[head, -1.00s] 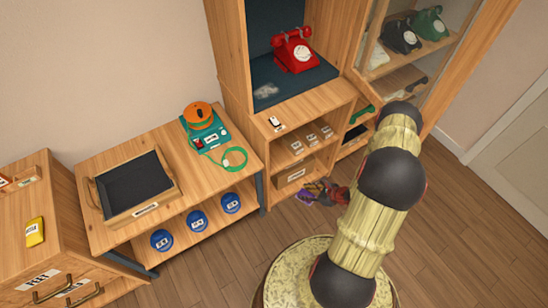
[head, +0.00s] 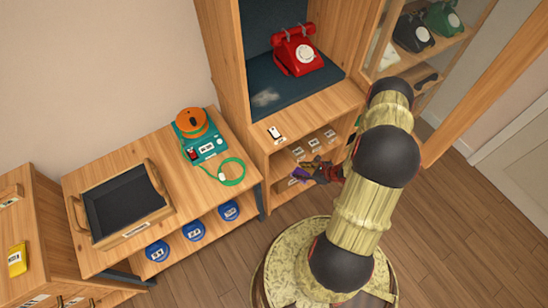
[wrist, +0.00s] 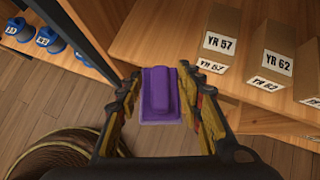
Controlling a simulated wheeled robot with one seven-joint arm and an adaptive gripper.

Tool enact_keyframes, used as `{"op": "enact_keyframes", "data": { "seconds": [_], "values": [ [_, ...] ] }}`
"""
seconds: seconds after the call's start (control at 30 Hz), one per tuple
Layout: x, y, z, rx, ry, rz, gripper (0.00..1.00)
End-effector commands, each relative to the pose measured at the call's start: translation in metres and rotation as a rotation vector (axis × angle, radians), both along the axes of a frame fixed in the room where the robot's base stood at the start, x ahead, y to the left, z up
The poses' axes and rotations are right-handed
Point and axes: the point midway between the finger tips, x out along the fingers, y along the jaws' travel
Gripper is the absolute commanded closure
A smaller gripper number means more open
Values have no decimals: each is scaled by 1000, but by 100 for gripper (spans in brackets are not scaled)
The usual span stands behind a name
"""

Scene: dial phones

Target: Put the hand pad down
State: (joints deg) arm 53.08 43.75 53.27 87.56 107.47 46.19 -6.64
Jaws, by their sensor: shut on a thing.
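The hand pad (wrist: 160,92) is a purple block with a raised handle on a flat base. In the wrist view it sits between the two fingers of my gripper (wrist: 164,104), which is shut on it. In the head view my gripper (head: 316,172) holds the purple pad (head: 299,174) in front of the open shelves under the red phone's booth. The fingers and arm partly hide the pad's sides. In the wrist view wooden floor shows beyond and below the pad.
Labelled boxes (wrist: 272,65) stand on the shelf just right of the pad. A low bench (head: 105,262) on the left holds a black-lined tray (head: 127,208) and a teal device with an orange reel (head: 200,140). Blue round items (head: 193,231) sit on its lower shelf. A red phone (head: 298,52) stands above.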

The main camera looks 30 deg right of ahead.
Motion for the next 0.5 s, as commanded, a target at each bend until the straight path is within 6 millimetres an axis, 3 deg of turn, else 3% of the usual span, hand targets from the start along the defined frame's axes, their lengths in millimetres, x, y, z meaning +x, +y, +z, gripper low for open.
{"op": "enact_keyframes", "data": {
  "seconds": [0.5],
  "values": [
    [113,51,-2,-2,-2,6,98]
  ]
}}
